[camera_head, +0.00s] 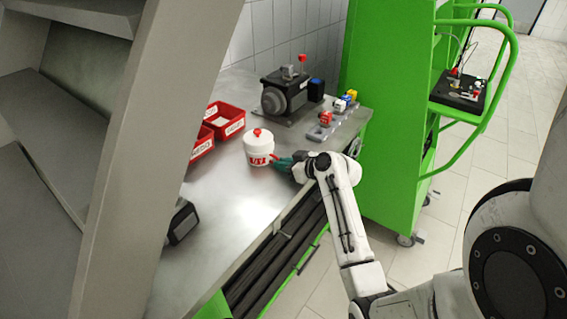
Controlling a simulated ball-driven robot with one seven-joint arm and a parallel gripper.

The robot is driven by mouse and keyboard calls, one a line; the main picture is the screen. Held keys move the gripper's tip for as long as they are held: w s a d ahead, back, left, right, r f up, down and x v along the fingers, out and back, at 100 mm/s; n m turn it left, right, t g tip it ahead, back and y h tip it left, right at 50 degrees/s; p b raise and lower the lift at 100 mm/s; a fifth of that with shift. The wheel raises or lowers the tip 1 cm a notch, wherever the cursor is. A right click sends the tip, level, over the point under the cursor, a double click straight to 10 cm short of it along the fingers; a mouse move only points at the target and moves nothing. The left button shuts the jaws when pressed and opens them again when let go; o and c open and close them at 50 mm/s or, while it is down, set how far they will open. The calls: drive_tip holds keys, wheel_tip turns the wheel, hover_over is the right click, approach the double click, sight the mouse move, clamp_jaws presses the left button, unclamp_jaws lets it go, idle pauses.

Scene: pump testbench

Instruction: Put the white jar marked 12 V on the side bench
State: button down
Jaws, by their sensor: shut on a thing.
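A white jar (258,146) with a red knob on its lid is upright over the steel bench (232,215), left of the end of my arm. Red lettering shows low on its front but is too small to read for certain. My gripper (277,159), with teal fingers, reaches it from the right and is shut on the jar's lower right side. I cannot tell whether the jar's base touches the bench top. The fingertips are partly hidden against the jar.
Two red bins (225,119) stand left of the jar. A dark pump (285,92) and a grey holder with small coloured blocks (326,119) stand behind. A green frame (385,110) rises at the right. A grey post blocks the left. Bench space in front of the jar is clear.

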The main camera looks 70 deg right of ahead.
drive_tip(key=shift+f, duration=0.1)
drive_tip(key=c, duration=1.2)
unclamp_jaws()
drive_tip(key=b+v, duration=0.1)
drive_tip(key=v, duration=1.1)
drive_tip(key=shift+b, duration=0.3)
